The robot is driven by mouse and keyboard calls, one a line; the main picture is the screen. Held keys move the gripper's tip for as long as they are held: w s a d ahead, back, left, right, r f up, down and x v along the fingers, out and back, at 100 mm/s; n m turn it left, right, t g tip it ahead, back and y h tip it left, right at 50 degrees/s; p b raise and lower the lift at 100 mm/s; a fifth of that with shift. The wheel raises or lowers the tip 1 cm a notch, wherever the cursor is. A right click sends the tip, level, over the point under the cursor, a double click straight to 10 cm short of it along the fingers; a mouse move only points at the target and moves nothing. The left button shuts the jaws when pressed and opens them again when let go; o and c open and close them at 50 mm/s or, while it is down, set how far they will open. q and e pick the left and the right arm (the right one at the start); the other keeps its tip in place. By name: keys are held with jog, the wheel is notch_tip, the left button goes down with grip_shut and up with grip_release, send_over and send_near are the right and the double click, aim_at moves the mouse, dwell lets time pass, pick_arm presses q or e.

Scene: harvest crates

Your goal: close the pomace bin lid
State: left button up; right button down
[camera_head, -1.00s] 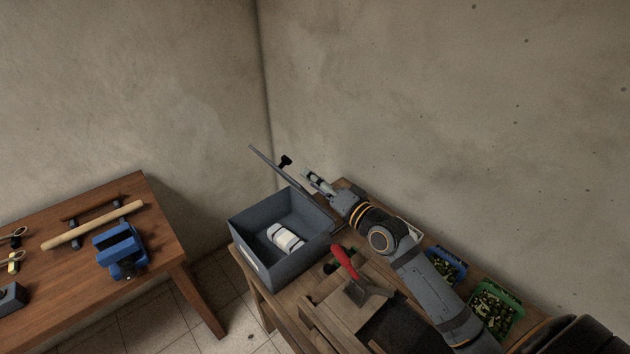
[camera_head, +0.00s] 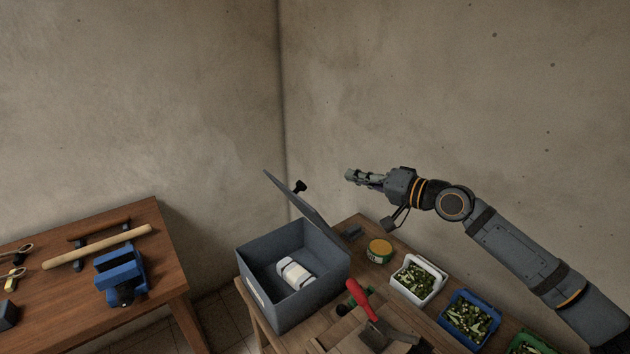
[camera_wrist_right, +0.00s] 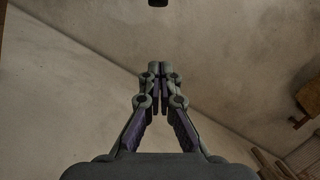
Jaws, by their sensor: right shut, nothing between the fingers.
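My left gripper is not in view.
A separate table (camera_head: 60,308) with a blue vise (camera_head: 120,272) stands left.

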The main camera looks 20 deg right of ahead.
pick_arm(q)
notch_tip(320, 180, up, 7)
jog(key=p, duration=0.6)
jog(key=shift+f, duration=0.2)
pick_arm(e)
jog(key=w+a+f, duration=0.3)
jog(key=w+a, duration=0.3)
jog(key=a, duration=0.2)
jog(key=shift+w+a+f, duration=0.15)
jog(key=shift+w, duration=0.15)
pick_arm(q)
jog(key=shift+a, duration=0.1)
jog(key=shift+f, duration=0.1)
